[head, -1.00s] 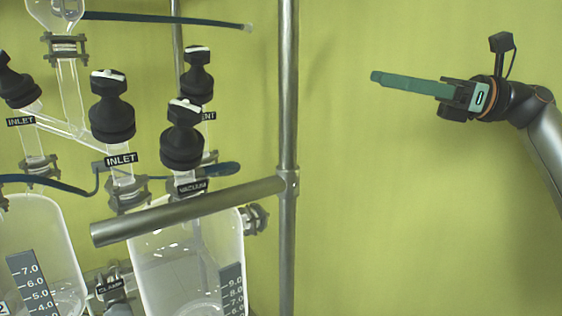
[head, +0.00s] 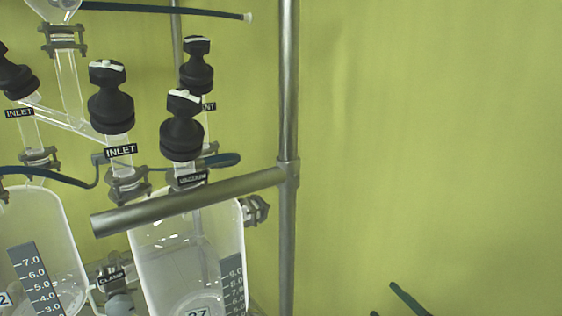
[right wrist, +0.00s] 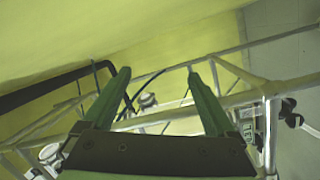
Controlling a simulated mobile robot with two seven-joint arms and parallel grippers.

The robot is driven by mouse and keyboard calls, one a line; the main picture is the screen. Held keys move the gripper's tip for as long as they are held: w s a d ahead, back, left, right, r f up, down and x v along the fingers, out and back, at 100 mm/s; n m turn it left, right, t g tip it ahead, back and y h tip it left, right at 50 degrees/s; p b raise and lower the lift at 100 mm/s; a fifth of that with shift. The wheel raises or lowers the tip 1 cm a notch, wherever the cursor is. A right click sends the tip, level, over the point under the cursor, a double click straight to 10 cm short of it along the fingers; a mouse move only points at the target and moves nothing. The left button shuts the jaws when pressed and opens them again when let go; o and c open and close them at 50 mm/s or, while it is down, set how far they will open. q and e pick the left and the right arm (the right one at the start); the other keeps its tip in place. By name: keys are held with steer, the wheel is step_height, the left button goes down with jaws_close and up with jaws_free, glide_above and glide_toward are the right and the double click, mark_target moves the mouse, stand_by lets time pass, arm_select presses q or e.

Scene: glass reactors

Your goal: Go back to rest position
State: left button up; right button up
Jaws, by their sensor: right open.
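My right gripper shows in the head view only as green fingertips (head: 398,297) at the bottom edge, right of the metal post. In the right wrist view its two green fingers (right wrist: 157,83) stand apart with nothing between them. The rest of the right arm is out of the head view. My left gripper is in neither view.
Two glass reactors, a nearer one (head: 165,255) and one at the left edge (head: 45,225), carry black-capped ports. A vertical metal post (head: 288,110) and a horizontal bar (head: 190,204) stand right of and before them. The yellow-green wall (head: 430,130) at right is unobstructed.

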steer(key=s+d+f+m+g+h, duration=0.25)
steer(key=s+f+m+g, duration=0.2)
steer(key=s+f, duration=0.85)
steer(key=s+d+f+m+g+h, duration=0.2)
steer(key=s+f+m+g+h, duration=0.3)
steer(key=s+f, duration=0.8)
steer(key=a+r+m+t+y, duration=0.1)
steer(key=a+r+m, duration=0.1)
steer(key=a, duration=0.3)
steer(key=s+a+r+m+t+y+p, duration=0.1)
steer(key=a+r+m, duration=0.1)
steer(key=a+m, duration=0.2)
steer(key=shift+a, duration=1.25)
steer(key=shift+r, duration=0.1)
steer(key=shift+c, duration=0.3)
